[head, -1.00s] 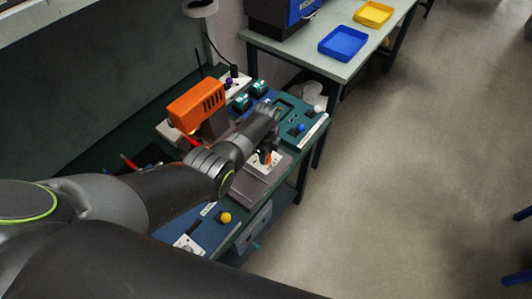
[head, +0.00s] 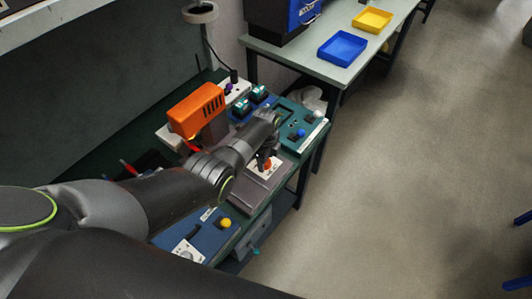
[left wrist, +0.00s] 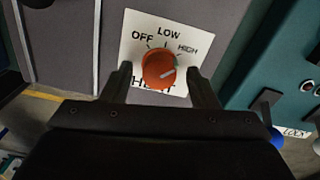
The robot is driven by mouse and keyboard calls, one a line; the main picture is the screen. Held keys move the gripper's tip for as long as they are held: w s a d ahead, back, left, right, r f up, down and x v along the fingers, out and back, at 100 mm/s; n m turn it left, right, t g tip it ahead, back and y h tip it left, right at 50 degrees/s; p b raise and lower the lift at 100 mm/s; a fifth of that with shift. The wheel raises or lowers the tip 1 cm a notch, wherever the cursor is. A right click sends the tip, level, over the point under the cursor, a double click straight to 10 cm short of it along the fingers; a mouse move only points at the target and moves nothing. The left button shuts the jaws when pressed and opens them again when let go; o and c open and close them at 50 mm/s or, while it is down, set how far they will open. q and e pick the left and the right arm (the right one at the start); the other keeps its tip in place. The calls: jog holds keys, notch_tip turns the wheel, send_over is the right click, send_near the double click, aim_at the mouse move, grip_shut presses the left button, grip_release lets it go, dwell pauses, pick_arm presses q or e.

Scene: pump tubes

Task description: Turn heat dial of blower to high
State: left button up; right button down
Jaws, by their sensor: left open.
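The heat dial (left wrist: 158,66) is an orange-red knob on a white plate marked OFF, LOW and HIGH. Its pale pointer line points right and slightly up, on the HIGH side; whether it meets the HIGH mark exactly I cannot tell. My left gripper (left wrist: 159,80) is open, one finger on each side of the dial; contact is not clear. In the head view my left gripper (head: 265,157) stands over the dial (head: 267,164) on the grey sloped base. The orange blower head (head: 197,110) is behind and left of it. My right gripper is out of view.
A teal box (head: 311,130) with blue and white knobs stands close to the right of the gripper. A blue panel (head: 208,236) with a yellow knob is nearer. Blue (head: 342,48) and yellow (head: 372,19) trays lie on the back table.

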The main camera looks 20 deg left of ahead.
pick_arm(q)
jog(key=shift+r, duration=0.6)
notch_tip(320, 180, up, 5)
jog(key=shift+f+p, duration=0.1)
jog(key=shift+p, duration=0.6)
notch_tip(320, 180, up, 11)
jog(key=b, duration=0.1)
jog(key=shift+r, duration=0.2)
